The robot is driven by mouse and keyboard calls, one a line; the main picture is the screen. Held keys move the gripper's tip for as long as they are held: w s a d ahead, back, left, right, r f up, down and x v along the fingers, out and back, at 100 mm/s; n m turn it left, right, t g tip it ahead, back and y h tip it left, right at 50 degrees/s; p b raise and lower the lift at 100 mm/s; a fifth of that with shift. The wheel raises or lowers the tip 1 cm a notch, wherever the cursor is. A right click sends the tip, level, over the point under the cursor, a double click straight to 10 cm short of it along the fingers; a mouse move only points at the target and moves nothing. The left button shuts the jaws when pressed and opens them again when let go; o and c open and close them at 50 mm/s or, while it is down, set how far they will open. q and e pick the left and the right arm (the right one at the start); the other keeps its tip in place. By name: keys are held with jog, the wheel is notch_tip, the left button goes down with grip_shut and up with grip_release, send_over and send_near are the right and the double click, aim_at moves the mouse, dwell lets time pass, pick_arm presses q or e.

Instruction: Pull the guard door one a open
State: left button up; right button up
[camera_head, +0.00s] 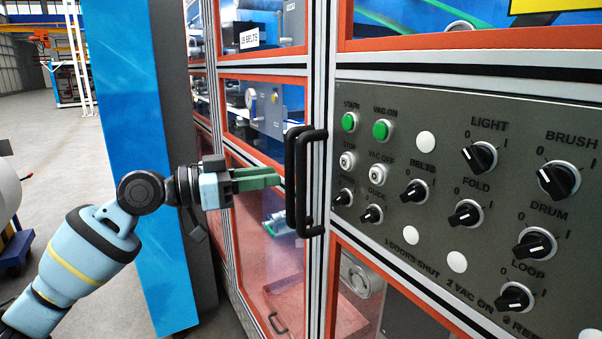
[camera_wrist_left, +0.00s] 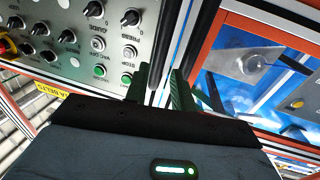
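Two upright black handles, a left one (camera_head: 291,180) and a right one (camera_head: 312,182), stand side by side at the seam between two orange-framed guard doors. The left door (camera_head: 262,160) has clear panels and a white label ending in "BELTS". I cannot tell from the lettering which door is one a. My left gripper (camera_head: 281,179) points its green fingers at the left handle from the left, with the tips close to it. Contact with the handle is unclear. My right gripper is out of view.
A grey control panel (camera_head: 450,250) with knobs and green buttons lies right of the handles; it also shows in the left wrist view (camera_wrist_left: 85,35). A blue column (camera_head: 145,150) stands close behind my left arm. Open floor (camera_head: 70,170) lies to the left.

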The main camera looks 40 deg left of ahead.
aim_at(289, 171)
pick_arm(q)
jog(key=p+x, duration=0.1)
jog(key=x, duration=0.4)
jog(key=shift+r+p, duration=0.25)
jog(key=shift+p, duration=0.1)
jog(key=shift+f+p+x, duration=0.25)
jog(key=shift+p+x, duration=0.05)
jog(key=shift+x, duration=0.9)
grip_shut()
